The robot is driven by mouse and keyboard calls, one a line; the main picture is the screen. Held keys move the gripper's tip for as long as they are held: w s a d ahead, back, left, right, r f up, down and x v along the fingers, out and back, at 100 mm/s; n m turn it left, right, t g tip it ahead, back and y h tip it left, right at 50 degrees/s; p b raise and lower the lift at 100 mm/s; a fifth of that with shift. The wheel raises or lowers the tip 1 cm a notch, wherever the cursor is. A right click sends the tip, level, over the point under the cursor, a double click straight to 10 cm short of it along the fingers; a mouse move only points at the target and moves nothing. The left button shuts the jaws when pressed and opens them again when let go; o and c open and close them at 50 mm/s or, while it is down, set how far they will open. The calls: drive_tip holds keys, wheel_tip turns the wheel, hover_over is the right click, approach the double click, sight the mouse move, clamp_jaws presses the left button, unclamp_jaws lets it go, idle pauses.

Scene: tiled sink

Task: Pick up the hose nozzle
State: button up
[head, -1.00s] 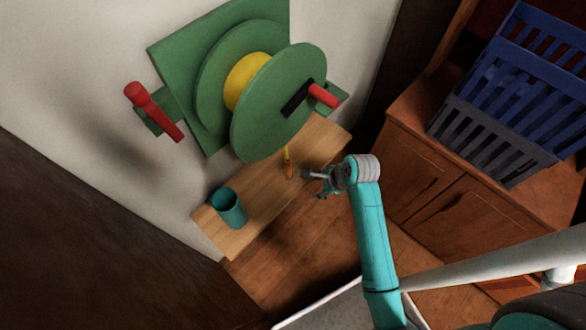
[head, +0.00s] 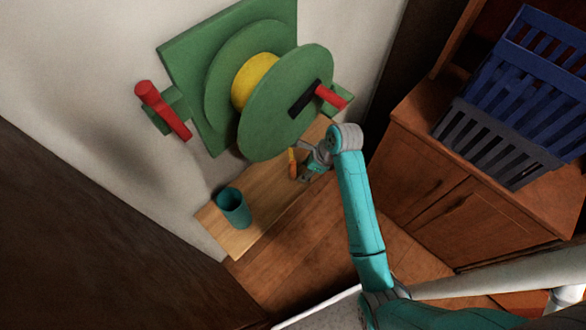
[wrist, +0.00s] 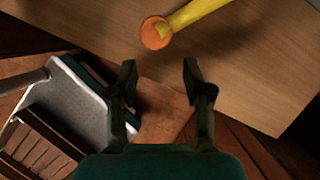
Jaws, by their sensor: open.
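The hose nozzle (head: 292,164) is a small orange piece hanging below the green hose reel (head: 283,118), over the wooden shelf. In the wrist view its round orange end (wrist: 152,34) shows beyond my fingertips, with the yellow hose (wrist: 192,13) running off to the upper right. My gripper (head: 302,162) is open and just right of the nozzle in the head view. In the wrist view my gripper (wrist: 159,74) has its two dark fingers spread with nothing between them. The nozzle lines up with the gap, near its left side. The gripper partly hides the shelf behind it.
The wooden shelf (head: 245,238) carries a teal cup (head: 233,207) left of the nozzle. The reel has a red handle (head: 331,97) close above my gripper. A cabinet (head: 440,195) with blue (head: 545,75) and grey (head: 485,140) crates stands at right.

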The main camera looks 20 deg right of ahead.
sight(291, 166)
drive_tip(key=w+a, duration=0.1)
drive_tip(key=a, duration=0.1)
drive_tip(key=w+a, duration=0.1)
drive_tip(key=w, duration=0.1)
drive_tip(key=shift+a, duration=0.4)
drive_tip(key=shift+w+f, duration=0.1)
drive_tip(key=shift+f, duration=0.45)
clamp_jaws()
